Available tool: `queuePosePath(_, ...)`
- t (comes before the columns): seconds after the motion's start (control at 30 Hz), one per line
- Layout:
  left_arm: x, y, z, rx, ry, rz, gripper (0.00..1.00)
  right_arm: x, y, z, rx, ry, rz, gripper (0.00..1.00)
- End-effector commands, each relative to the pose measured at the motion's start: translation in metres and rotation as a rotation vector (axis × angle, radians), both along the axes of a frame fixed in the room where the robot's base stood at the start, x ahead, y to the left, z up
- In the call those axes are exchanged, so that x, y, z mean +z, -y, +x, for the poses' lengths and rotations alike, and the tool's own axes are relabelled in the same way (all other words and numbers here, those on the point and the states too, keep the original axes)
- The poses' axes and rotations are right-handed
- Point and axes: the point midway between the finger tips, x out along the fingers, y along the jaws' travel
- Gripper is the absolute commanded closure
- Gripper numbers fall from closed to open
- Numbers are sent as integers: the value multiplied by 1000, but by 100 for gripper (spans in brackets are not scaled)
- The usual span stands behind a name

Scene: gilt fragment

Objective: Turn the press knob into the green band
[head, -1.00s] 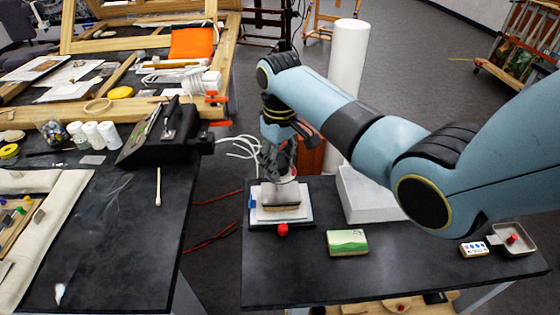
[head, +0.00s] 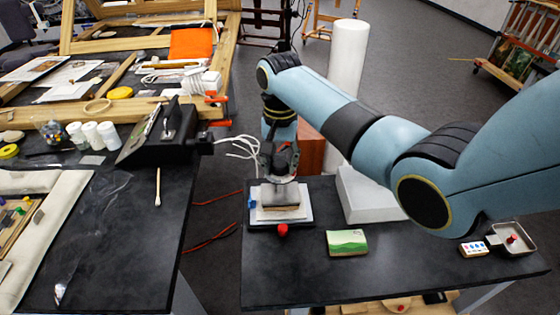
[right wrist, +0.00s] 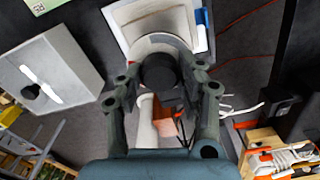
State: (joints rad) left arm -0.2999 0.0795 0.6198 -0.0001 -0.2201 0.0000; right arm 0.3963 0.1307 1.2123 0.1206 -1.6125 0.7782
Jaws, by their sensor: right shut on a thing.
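The press (head: 292,217), a pale block on a white base, stands at the back left of the right-hand dark table. Its round black knob (right wrist: 158,72) shows in the right wrist view between my fingers. My right gripper (head: 281,170) reaches down over the press and is shut on the knob; its two fingers also show in the right wrist view (right wrist: 160,80). I cannot make out a green band or pointer on the press. My left gripper is not in view.
A red knob (head: 282,230) sits at the press's front. A white box (head: 368,195) stands right of it, a green-topped block (head: 347,242) in front. A small tray (head: 513,238) is at the far right. A gap separates this table from the left-hand table (head: 130,225).

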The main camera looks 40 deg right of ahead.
Motion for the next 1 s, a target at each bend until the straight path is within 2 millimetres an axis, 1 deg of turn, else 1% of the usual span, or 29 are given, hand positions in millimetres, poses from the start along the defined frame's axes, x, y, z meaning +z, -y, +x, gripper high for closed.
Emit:
queuePosePath(0.7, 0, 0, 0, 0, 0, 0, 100, 1, 1, 0, -671, 3, 0, 94)
queuePosePath(1.0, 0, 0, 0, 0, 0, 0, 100, 1, 1, 0, -892, 3, -1, 94)
